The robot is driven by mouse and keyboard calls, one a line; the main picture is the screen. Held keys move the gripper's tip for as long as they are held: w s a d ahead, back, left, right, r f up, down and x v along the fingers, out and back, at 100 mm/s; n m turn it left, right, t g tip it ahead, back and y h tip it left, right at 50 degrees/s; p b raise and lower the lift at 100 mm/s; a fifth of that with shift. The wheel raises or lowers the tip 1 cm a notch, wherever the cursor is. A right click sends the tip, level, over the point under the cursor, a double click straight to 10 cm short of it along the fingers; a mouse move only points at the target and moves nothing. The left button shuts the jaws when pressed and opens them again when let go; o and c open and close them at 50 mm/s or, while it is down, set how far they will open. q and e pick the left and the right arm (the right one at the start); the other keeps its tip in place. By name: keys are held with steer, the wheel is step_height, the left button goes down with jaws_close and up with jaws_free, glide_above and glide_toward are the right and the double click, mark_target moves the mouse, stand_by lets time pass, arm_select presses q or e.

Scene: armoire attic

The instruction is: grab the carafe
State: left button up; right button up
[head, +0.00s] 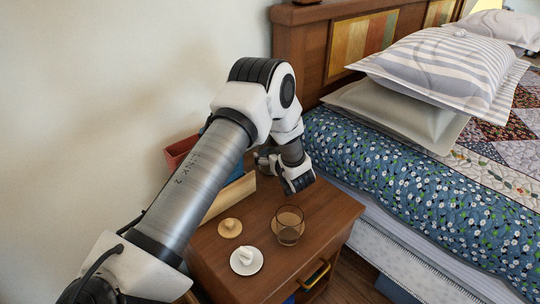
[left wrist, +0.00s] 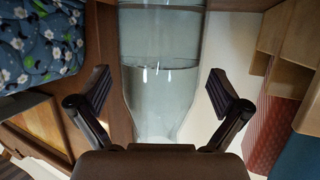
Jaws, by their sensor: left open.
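The carafe (left wrist: 160,95) is a clear glass vessel partly filled with water. In the left wrist view it stands between the two spread fingers of my left gripper (left wrist: 160,92), with a gap on each side. Its ends run out of view or behind the gripper body. In the head view my left gripper (head: 272,163) is low over the back of the wooden nightstand (head: 325,215). My right gripper is in neither view.
A clear glass (head: 289,226), a small round wooden piece (head: 230,228) and a white saucer (head: 247,268) with a white item stand at the front of the nightstand. A wooden holder (head: 233,195) and a red box (head: 178,153) stand behind my arm. The bed (head: 400,190) borders the right.

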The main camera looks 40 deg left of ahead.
arm_select(q)
steer(key=shift+w+a+f, duration=0.15)
steer(key=shift+w+a, duration=0.05)
steer(key=shift+a, duration=0.2)
steer(key=c, duration=1.6)
steer(key=shift+c, duration=0.5)
steer(key=shift+r, duration=0.25)
